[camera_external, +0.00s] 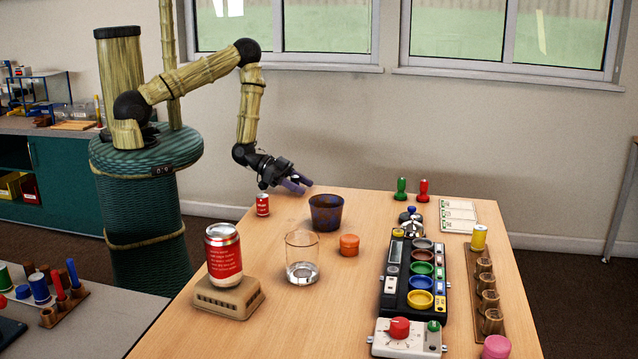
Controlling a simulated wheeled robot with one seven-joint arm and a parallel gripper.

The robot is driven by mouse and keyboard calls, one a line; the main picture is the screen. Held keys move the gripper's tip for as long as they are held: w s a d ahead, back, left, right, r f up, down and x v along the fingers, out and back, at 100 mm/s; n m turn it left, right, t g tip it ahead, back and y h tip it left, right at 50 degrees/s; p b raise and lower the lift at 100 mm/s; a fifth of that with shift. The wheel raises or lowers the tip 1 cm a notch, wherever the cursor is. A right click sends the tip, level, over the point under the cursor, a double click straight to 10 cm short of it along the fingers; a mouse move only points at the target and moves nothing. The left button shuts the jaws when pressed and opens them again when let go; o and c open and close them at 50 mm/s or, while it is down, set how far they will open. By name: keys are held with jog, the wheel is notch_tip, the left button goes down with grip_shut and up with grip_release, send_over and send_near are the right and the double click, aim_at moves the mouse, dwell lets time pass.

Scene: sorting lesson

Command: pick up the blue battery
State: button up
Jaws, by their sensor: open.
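My gripper (294,184) is open, with purple fingers, above the far left part of the wooden table. It appears empty. No object on this table is clearly a blue battery. A small blue knob or cap (411,210) tops a silver device at the back. On the separate bench at lower left stand a short blue cylinder with pale bands (39,288) and a slim blue rod (73,273); I cannot tell whether either is a battery. My gripper is far from all of these.
Near my gripper are a small red can (262,204) and a dark blue patterned cup (326,213). A glass (301,258), an orange jar (349,245) and a large red can (223,254) on a beige block stand nearer. A black tray (388,303) holds coloured dishes at right.

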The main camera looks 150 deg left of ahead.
grip_shut()
jog(key=shift+r, duration=0.1)
notch_tip(320, 180, up, 10)
dwell(0.7)
dwell(0.5)
